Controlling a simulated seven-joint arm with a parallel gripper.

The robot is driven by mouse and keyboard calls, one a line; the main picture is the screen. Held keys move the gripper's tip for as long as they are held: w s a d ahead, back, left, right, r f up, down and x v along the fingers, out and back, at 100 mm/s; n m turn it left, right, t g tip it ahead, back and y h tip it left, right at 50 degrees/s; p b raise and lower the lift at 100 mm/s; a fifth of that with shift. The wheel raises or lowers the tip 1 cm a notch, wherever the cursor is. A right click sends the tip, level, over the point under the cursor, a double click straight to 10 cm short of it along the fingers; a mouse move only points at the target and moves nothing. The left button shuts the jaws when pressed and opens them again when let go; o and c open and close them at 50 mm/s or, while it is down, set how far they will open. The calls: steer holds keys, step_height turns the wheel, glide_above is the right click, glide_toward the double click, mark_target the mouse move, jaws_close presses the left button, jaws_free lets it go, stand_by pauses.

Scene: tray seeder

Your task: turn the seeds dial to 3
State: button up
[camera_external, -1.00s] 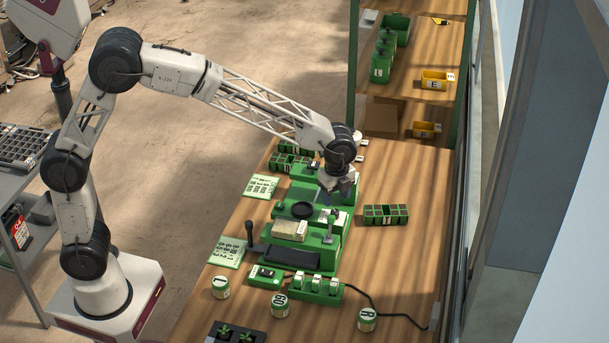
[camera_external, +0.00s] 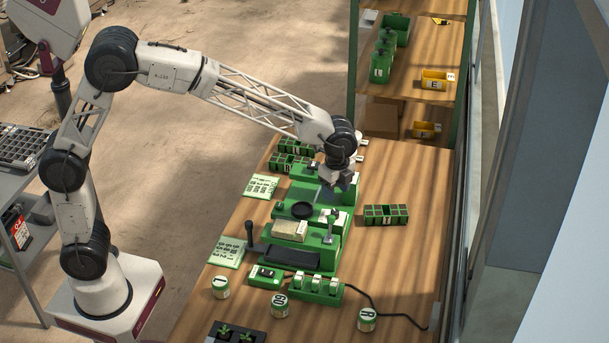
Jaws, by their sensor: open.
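The green seeder machine (camera_external: 322,259) stands in the middle of the wooden table, with a black round funnel (camera_external: 302,210), a dark belt and a black handle on it. My gripper (camera_external: 338,192) is over the machine's far right part, pointing down, with its jaws apart and nothing seen between them. A small white panel with a dark knob (camera_external: 329,214) lies just below the gripper in the picture. The seeds dial and its numbers are too small to tell. I cannot tell whether the gripper touches the machine.
Green seed trays (camera_external: 386,215) lie right of the machine and behind it. White cards (camera_external: 227,252) lie to its left. Labelled tins (camera_external: 367,320), a switch box (camera_external: 320,290) and a black cable are in front. The table's right side is mostly clear.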

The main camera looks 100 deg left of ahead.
mark_target(335, 211)
steer(key=n, duration=0.6)
steer(key=shift+f, duration=0.1)
stand_by(0.3)
steer(key=shift+f, duration=3.9)
steer(key=shift+c, duration=0.5)
steer(key=c, duration=0.8)
steer(key=shift+c, duration=0.2)
steer(key=shift+n, duration=0.6)
